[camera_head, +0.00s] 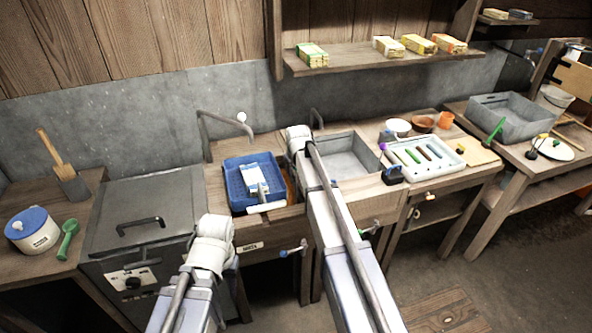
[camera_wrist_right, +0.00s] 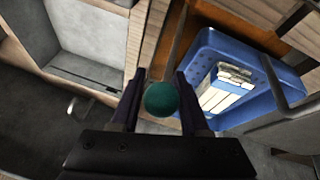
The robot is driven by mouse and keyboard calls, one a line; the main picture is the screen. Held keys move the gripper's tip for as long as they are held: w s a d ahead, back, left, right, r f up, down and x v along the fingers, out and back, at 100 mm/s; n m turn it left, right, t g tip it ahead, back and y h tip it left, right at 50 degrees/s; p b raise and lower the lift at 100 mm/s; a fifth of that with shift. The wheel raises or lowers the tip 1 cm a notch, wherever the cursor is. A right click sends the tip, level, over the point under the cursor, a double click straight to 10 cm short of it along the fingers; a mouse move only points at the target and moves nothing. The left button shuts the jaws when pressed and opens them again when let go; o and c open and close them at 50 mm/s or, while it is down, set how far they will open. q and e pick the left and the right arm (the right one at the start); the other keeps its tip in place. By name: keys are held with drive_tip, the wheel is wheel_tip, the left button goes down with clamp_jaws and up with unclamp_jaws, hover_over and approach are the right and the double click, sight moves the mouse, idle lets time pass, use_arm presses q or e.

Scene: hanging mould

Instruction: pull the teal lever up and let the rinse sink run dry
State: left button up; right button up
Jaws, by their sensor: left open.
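The teal lever's round knob (camera_wrist_right: 161,99) sits between the fingers of my right gripper (camera_wrist_right: 161,88) in the right wrist view, with both fingers close against its sides. The lever's stem is hidden. In the head view my right gripper (camera_head: 298,137) is at the back, between the two basins, and hides the knob. The rinse sink, left of the grey basin, has a small label (camera_head: 250,246) on its front and a blue basket (camera_head: 236,172) in it. Its water cannot be made out. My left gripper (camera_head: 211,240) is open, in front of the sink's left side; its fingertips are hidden.
A metal tap (camera_head: 222,122) stands behind the rinse sink. The grey basin (camera_head: 365,160) is empty, with a white tray (camera_head: 428,158) to its right. A grey lidded unit (camera_head: 140,205) stands at the left. A shelf (camera_head: 380,62) overhangs the back.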

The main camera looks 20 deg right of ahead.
drive_tip(key=shift+o, duration=0.5)
drive_tip(key=shift+r, duration=0.15)
drive_tip(key=shift+s, duration=0.1)
drive_tip(key=p+v, duration=0.7)
drive_tip(key=shift+r, duration=0.3)
drive_tip(key=shift+s, duration=0.15)
